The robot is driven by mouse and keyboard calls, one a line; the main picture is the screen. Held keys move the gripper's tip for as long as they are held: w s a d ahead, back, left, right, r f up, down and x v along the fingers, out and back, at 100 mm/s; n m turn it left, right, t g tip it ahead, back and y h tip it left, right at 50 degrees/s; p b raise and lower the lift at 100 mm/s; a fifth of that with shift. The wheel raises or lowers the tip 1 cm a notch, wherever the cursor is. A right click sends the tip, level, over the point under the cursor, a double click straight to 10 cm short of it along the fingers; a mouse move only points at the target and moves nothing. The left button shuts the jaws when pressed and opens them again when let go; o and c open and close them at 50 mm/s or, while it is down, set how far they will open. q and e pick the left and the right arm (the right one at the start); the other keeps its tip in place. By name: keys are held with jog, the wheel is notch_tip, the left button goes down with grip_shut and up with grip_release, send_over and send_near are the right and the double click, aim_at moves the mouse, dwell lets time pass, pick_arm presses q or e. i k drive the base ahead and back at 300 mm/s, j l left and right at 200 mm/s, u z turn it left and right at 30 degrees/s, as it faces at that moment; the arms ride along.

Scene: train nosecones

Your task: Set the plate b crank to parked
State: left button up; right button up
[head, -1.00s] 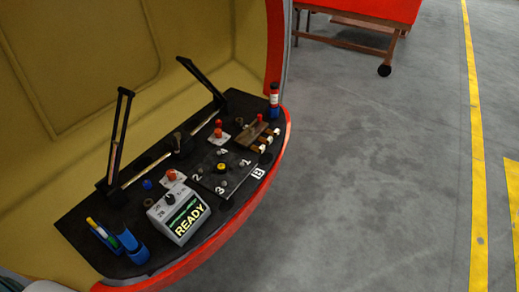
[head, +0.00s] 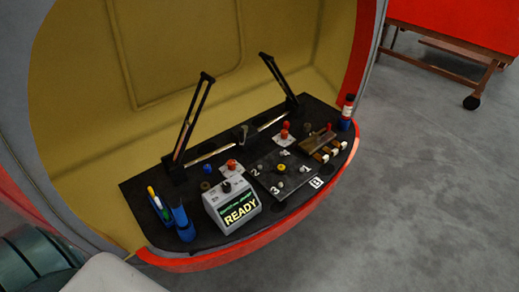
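A dark square plate (head: 264,183) marked B, with the numbers 1, 2, 3 and 4 around it, lies on the black console (head: 140,198) inside the nosecone. A yellow round piece (head: 281,168) sits at its middle, with small grey knobs near the numbers. I cannot make out a crank arm on the plate or which way it points. A red knob (head: 285,133) on a white base stands behind the plate, and an orange one (head: 232,165) stands to its left. Neither gripper is in view.
A grey box (head: 231,209) reading READY stands left of the plate. Blue holders with pens (head: 158,205) and a blue cylinder (head: 182,222) are at the left end. Two black hinged arms (head: 194,118) rise behind. Floor (head: 420,200) ahead is clear.

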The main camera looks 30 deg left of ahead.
aim_at(242, 131)
jog(key=u, duration=0.95)
jog(key=j+z, duration=0.35)
jog(key=j, duration=0.7)
jog(key=j+z, duration=0.35)
jog(key=j, duration=0.65)
